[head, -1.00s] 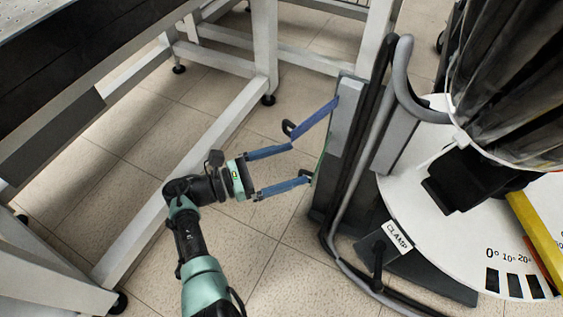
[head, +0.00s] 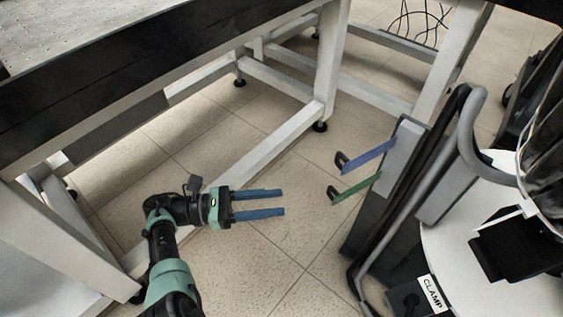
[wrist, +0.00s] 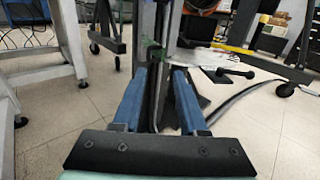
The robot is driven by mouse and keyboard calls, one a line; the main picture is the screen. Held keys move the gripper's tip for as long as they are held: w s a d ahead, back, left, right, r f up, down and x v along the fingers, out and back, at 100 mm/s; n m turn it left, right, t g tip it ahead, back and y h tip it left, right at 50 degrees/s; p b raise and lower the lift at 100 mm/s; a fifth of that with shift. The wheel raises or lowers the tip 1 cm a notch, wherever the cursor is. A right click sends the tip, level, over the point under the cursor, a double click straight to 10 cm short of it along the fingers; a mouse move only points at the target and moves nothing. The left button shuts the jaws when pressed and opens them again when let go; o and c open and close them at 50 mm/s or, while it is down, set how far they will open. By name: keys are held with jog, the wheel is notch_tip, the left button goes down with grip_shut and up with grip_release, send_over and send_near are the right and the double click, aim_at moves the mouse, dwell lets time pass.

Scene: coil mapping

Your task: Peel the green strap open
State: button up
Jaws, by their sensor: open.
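The green strap (head: 355,188) sticks out to the left from the grey panel (head: 402,150), with a dark loop at its free end. A blue strap (head: 370,155) sticks out the same way just above it. My gripper (head: 284,202) has two blue fingers, open and empty, left of the green strap's loop with a gap between. In the wrist view, my gripper (wrist: 165,72) faces the dark upright, and a bit of green strap (wrist: 152,52) shows beyond the fingertips. Its full shape is hard to make out there.
A round white base (head: 465,240) with a black clamp labelled CLAMP stands right of the panel, with a grey curved tube (head: 465,120) beside it. A white-legged table frame (head: 330,60) stands behind and left. Tiled floor (head: 250,250) is clear around my gripper.

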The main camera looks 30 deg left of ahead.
jog(key=shift+f, duration=0.1)
jog(key=shift+c, duration=1.2)
jog(key=f, duration=0.1)
jog(key=f+y, duration=0.1)
jog(key=shift+w+f+t, duration=0.35)
jog(key=shift+w+t, duration=0.05)
grip_shut()
notch_tip(320, 180, down, 6)
jog(key=w+m+t+y+b, duration=0.1)
jog(key=m+t+y+b, duration=0.25)
jog(key=y, duration=0.55)
jog(key=s+d+r+m+t+y, duration=0.25)
jog(key=d+r+y, duration=0.2)
jog(key=r, duration=0.35)
jog(key=w+a+b, duration=0.2)
jog(key=w+b, duration=0.1)
jog(key=w, duration=0.7)
jog(key=shift+g+y, duration=0.3)
jog(key=shift+y, duration=0.15)
jog(key=shift+s+d, duration=0.25)
jog(key=shift+d, duration=0.5)
jog(key=shift+s+d, duration=0.2)
jog(key=shift+d, duration=0.55)
jog(key=shift+s+d, duration=0.25)
jog(key=shift+d, duration=0.5)
